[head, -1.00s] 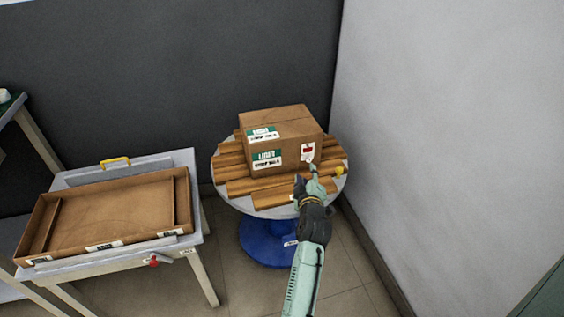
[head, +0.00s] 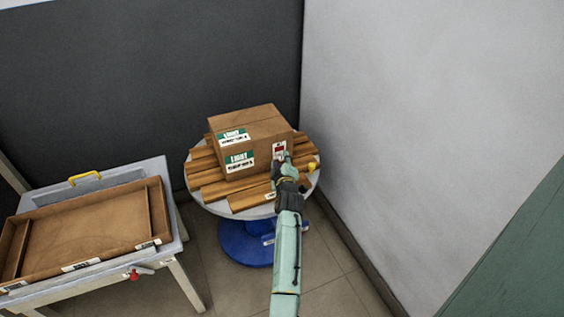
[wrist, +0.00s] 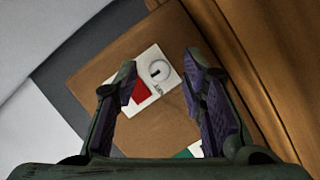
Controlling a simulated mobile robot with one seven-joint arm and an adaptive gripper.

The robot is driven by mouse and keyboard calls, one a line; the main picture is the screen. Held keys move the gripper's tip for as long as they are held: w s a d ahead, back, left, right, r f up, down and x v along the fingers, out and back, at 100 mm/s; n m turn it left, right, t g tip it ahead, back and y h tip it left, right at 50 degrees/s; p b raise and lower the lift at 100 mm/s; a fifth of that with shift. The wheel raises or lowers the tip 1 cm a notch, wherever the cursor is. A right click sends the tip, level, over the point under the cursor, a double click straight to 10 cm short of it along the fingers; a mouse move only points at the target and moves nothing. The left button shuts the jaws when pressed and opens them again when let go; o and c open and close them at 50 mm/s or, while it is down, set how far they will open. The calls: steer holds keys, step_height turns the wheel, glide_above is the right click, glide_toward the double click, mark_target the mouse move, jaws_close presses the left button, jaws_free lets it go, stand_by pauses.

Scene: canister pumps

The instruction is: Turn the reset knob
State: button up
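A brown cardboard box (head: 232,155) sits on wooden slats on a round table. Its right-hand face carries a small white panel (head: 279,150) with a red patch. In the wrist view the white panel (wrist: 148,86) shows the red patch and a round grey ring with a dark mark, possibly the reset knob (wrist: 161,73). My gripper (head: 284,160) is close to this face, and in the wrist view its two fingers (wrist: 161,64) are apart, one either side of the panel, with nothing between them. I cannot tell whether they touch it.
A yellow knob (head: 313,167) shows at the round table's (head: 234,208) right edge. At left, a grey table (head: 168,180) bears a shallow brown tray (head: 85,228), with a yellow handle (head: 86,177) behind and a red knob (head: 134,274) in front. A pale wall (head: 430,120) stands close on the right.

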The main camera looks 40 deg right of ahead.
steer(key=shift+c, duration=0.4)
jaws_close()
